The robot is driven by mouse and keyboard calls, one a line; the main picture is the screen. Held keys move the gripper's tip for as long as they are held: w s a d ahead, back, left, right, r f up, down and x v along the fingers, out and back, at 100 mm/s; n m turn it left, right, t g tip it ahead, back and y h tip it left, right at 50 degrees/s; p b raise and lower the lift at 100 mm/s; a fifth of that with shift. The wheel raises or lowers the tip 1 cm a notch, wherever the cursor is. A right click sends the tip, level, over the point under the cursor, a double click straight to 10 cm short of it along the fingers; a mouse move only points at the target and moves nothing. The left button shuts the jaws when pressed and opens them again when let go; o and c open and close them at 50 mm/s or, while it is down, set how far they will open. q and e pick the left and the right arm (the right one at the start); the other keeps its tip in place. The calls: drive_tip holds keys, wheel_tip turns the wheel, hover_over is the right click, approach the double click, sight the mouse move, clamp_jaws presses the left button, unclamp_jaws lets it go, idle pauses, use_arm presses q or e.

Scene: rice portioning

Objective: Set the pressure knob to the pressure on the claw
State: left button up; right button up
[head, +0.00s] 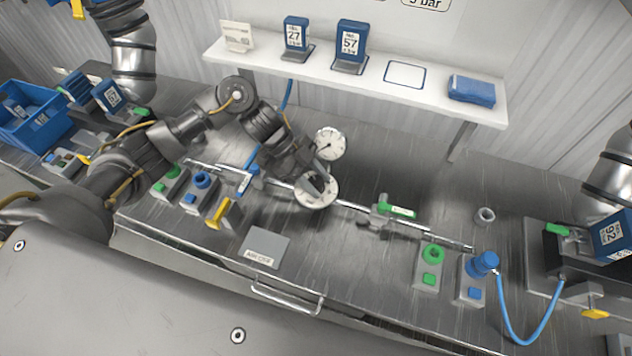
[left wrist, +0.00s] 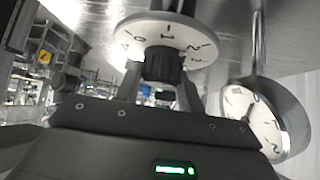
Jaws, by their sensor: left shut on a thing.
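The pressure knob is dark and ribbed, with a white numbered dial disc (head: 314,196) around it, on the pipe at mid-bench. My left gripper (head: 319,184) is at this dial. In the left wrist view the knob (left wrist: 163,68) sits between the fingers, which are shut on it, and the dial disc (left wrist: 158,30) shows right behind it. A round white pressure gauge (head: 330,144) stands just behind the knob; it also shows in the left wrist view (left wrist: 252,122), with a dark needle. I cannot tell which part is the claw. My right gripper is out of view.
A cut-off wall sign (head: 425,3) reads "5 bar". Blue canisters marked 27 (head: 296,36) and 57 (head: 350,42) stand on the white shelf (head: 270,57). A green-handled valve (head: 397,211) is right of the dial. A blue unit marked 92 (head: 613,236) is at far right.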

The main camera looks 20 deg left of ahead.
use_arm(q)
drive_tip(key=m+g+y+b, duration=0.1)
drive_tip(key=m+g+b, duration=0.1)
drive_tip(key=m+g+y+b, duration=0.1)
drive_tip(key=m+g+b, duration=0.1)
drive_tip(key=m, duration=0.1)
drive_tip(key=shift+w+f+m, duration=0.1)
drive_tip(key=shift+f+m, duration=0.05)
drive_tip(key=shift+m, duration=0.15)
drive_tip(key=shift+m+g+y+b, duration=1.1)
drive_tip(key=shift+m+y+b, duration=0.2)
drive_tip(key=shift+m+b, duration=0.7)
drive_tip(key=shift+m, duration=0.3)
drive_tip(key=o, duration=1)
drive_tip(key=shift+c, duration=0.2)
